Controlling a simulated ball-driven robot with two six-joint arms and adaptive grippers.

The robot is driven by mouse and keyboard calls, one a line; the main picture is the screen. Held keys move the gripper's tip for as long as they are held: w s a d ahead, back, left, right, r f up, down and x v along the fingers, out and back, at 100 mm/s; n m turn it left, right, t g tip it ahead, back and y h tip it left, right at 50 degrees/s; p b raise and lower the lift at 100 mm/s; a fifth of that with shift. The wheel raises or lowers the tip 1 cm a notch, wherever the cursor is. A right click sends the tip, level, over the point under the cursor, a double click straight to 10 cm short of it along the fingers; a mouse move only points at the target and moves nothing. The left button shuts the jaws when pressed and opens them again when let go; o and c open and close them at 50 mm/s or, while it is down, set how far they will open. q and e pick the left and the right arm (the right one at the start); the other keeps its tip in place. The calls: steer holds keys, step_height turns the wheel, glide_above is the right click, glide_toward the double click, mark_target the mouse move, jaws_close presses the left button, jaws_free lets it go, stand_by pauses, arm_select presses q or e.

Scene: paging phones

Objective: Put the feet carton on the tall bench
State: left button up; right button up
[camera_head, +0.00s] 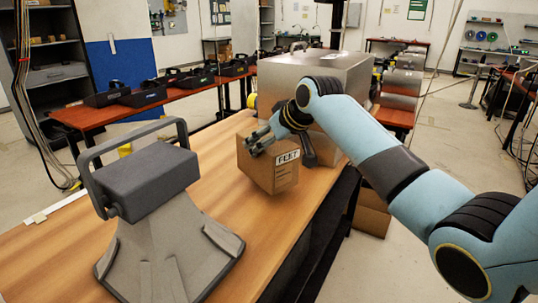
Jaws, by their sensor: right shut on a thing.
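The feet carton (272,174) is a brown cardboard box with a white label reading FEET. It is in the middle of the head view, above or on the wooden bench top (215,262) near its right edge; I cannot tell whether its base touches the wood. My right gripper (259,141) is shut on the carton at its upper part, with the arm coming in from the right. The gripper hides part of the carton's top. My left gripper is not in view.
A grey device with a raised handle (150,182) stands on the bench at the left. A large metal box (335,72) stands behind the carton. A red-topped table (90,116) with several black trays is at the back left. Another cardboard box (371,214) is low beyond the bench's right edge.

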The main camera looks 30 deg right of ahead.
step_height(320, 180, down, 3)
steer(key=shift+f+p, duration=0.2)
steer(key=shift+p, duration=0.1)
steer(key=shift+f, duration=0.15)
steer(key=o, duration=1.5)
steer(key=shift+s+f, duration=0.1)
steer(key=shift+c, duration=0.2)
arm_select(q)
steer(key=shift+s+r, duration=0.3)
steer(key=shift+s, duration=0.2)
arm_select(e)
steer(key=shift+s+r, duration=0.1)
steer(key=shift+r, duration=0.1)
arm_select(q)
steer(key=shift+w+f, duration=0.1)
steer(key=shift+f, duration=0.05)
arm_select(e)
steer(key=v, duration=1.1)
steer(key=shift+s+r, duration=0.25)
steer(key=shift+r, duration=0.05)
steer(key=shift+d, duration=0.1)
